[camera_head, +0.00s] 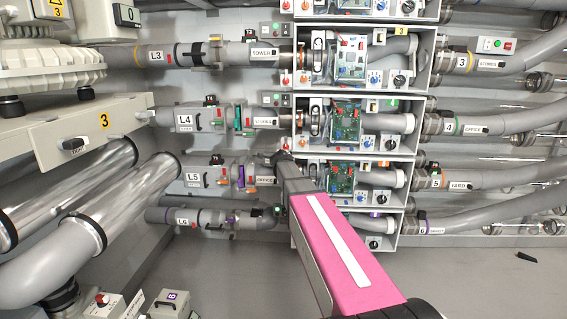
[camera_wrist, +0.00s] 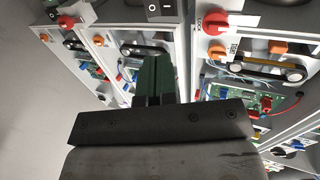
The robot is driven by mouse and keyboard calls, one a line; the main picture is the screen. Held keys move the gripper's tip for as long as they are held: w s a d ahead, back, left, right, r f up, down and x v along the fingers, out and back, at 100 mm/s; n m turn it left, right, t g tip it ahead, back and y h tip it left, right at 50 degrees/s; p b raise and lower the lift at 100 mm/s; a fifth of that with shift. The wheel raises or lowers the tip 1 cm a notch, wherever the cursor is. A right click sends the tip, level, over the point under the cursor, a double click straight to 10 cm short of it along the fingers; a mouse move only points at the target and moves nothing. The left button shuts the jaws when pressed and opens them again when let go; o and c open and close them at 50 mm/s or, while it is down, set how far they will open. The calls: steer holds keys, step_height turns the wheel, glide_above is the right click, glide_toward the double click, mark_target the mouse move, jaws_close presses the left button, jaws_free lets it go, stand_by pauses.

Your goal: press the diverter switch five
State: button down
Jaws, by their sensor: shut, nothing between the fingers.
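The row five box (camera_head: 398,208) has an open front with a green circuit board (camera_head: 341,177) inside. My gripper (camera_head: 283,158) is shut and empty at the box's left edge, beside the row five pipe. In the wrist view its dark green fingers (camera_wrist: 153,76) stand together in front of the boxes. A black rocker switch (camera_wrist: 165,8) with white marks is above the fingertips, apart from them. I cannot tell which row this rocker belongs to. My arm hides part of the lower boxes.
Similar boxes stand above, including row four (camera_head: 374,106). A red knob (camera_wrist: 215,20) and orange knobs (camera_wrist: 278,46) stick out near the fingers in the wrist view. Large pipes (camera_head: 75,215) fill the left.

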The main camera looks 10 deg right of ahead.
steer(key=shift+s+f, duration=0.25)
steer(key=shift+f, duration=0.55)
steer(key=shift+w, duration=0.1)
steer(key=x, duration=1.4)
steer(key=shift+w+f, duration=0.1)
steer(key=shift+w, duration=0.05)
